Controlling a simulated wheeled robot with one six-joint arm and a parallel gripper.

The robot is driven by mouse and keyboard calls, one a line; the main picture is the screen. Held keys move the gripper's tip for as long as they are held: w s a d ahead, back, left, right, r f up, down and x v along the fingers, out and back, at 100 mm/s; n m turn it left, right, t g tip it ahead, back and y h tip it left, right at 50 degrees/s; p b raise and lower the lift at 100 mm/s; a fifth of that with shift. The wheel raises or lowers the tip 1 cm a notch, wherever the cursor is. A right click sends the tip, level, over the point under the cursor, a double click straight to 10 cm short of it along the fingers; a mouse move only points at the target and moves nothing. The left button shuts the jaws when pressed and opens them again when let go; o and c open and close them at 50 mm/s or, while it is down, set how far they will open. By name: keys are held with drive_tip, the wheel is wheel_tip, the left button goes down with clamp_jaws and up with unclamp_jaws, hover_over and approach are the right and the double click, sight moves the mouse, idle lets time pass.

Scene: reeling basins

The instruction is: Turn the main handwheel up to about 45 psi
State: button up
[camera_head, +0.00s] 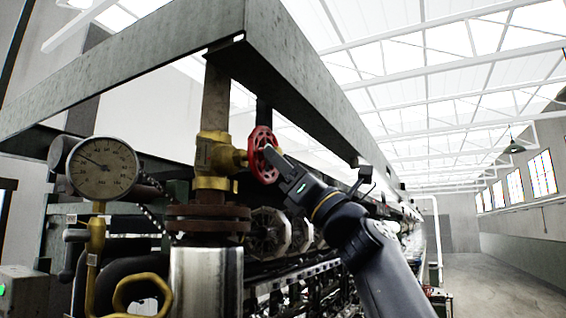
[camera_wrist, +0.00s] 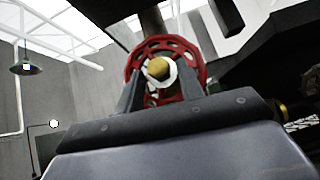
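The red spoked handwheel (camera_head: 263,155) sits on the right side of a brass valve (camera_head: 212,158). My gripper (camera_head: 272,156) is right at the wheel's front face, overlapping its right part. In the wrist view the handwheel (camera_wrist: 190,52) faces me with its yellow hub nut in the middle. The two fingers of my gripper (camera_wrist: 163,85) stand apart, one on each side of the hub, with nothing visibly clamped. Whether they touch the wheel is unclear. The round white gauge (camera_head: 102,168) is at left; its needle points to the upper left, the exact reading too small to tell.
A grey steel beam frame (camera_head: 300,80) runs overhead, close above the valve and arm. A flanged steel pipe (camera_head: 206,270) stands below the valve. A yellow handwheel (camera_head: 142,295) is at lower left. The aisle floor (camera_head: 490,285) at right is clear.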

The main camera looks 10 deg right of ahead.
drive_tip(key=c, duration=0.7)
drive_tip(key=shift+n+g+y, duration=0.3)
drive_tip(key=shift+n+g, duration=0.1)
drive_tip(key=shift+w+d+n+g+y+p, duration=0.15)
drive_tip(key=shift+n+g+y, duration=0.5)
drive_tip(key=shift+n+g, duration=1.2)
drive_tip(key=shift+w+d+n+g+y+p, duration=0.1)
drive_tip(key=shift+n+g+y, duration=0.6)
drive_tip(key=shift+n+g, duration=1.1)
drive_tip(key=shift+w+d+n+g+y+p, duration=0.15)
drive_tip(key=shift+n+g+y, duration=0.5)
drive_tip(key=shift+n+g, duration=1.2)
drive_tip(key=shift+a+r+n+g, duration=0.1)
drive_tip(key=shift+n+g, duration=0.3)
drive_tip(key=shift+n, duration=0.8)
drive_tip(key=o, duration=1)
drive_tip(key=shift+c, duration=0.2)
